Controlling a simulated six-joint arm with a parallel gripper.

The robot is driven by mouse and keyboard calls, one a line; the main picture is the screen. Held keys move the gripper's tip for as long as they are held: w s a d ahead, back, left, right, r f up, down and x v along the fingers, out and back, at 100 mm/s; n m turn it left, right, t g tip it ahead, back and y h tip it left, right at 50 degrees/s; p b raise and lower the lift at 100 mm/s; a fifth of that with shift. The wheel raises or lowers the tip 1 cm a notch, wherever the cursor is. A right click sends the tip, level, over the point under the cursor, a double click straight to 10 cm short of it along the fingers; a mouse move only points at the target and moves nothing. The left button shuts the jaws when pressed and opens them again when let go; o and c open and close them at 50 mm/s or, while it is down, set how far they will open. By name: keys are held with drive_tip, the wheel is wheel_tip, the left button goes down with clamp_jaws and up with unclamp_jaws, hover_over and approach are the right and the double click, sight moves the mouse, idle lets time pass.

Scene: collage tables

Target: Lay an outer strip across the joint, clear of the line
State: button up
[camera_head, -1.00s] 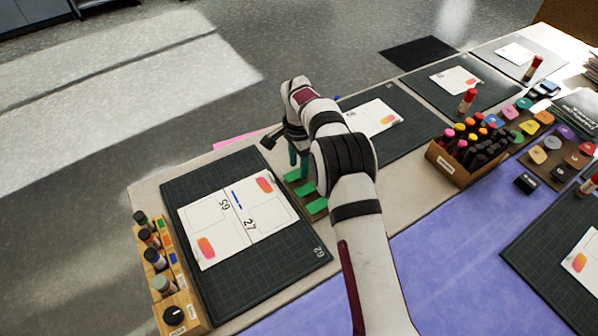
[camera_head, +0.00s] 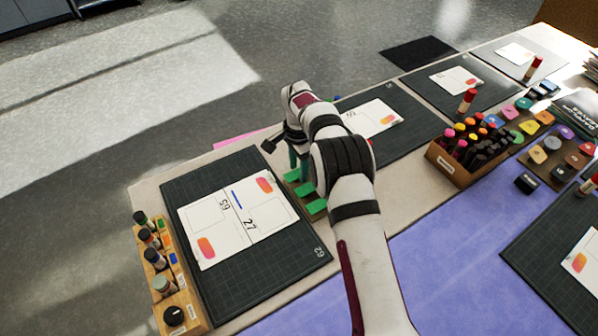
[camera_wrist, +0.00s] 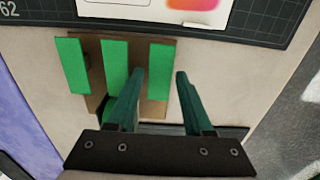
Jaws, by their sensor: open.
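Three green strips lie side by side on a brown holder (camera_wrist: 95,104): the left strip (camera_wrist: 72,65), the middle strip (camera_wrist: 115,66) and the right strip (camera_wrist: 160,85) in the wrist view. My gripper (camera_wrist: 159,74) is open, its teal fingertips on either side of the right strip. The height above it is unclear. In the head view my gripper (camera_head: 298,166) is at the far end of the holder, partly hidden by my arm. A white sheet (camera_head: 215,240) marked 59 and 27 lies on a dark cutting mat (camera_head: 270,270).
A wooden rack of small bottles (camera_head: 187,297) stands left of the mat. A pink sheet (camera_head: 238,139) lies at the table's far edge. A box of markers (camera_head: 465,165) and other mats with sheets are to the right.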

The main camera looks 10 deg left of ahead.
sight(298, 173)
drive_tip(key=c, duration=0.7)
drive_tip(key=shift+r, duration=2.55)
drive_tip(key=s+a, duration=0.3)
drive_tip(key=s, duration=0.2)
drive_tip(key=s+a, duration=0.4)
drive_tip(key=s, duration=0.1)
drive_tip(key=s+a, duration=0.4)
drive_tip(key=s, duration=0.1)
drive_tip(key=shift+f, duration=0.2)
drive_tip(key=shift+s+a+f, duration=0.1)
drive_tip(key=shift+s+f, duration=0.1)
drive_tip(key=shift+f, duration=1.05)
drive_tip(key=shift+s+f, duration=0.15)
drive_tip(key=shift+f, duration=1.1)
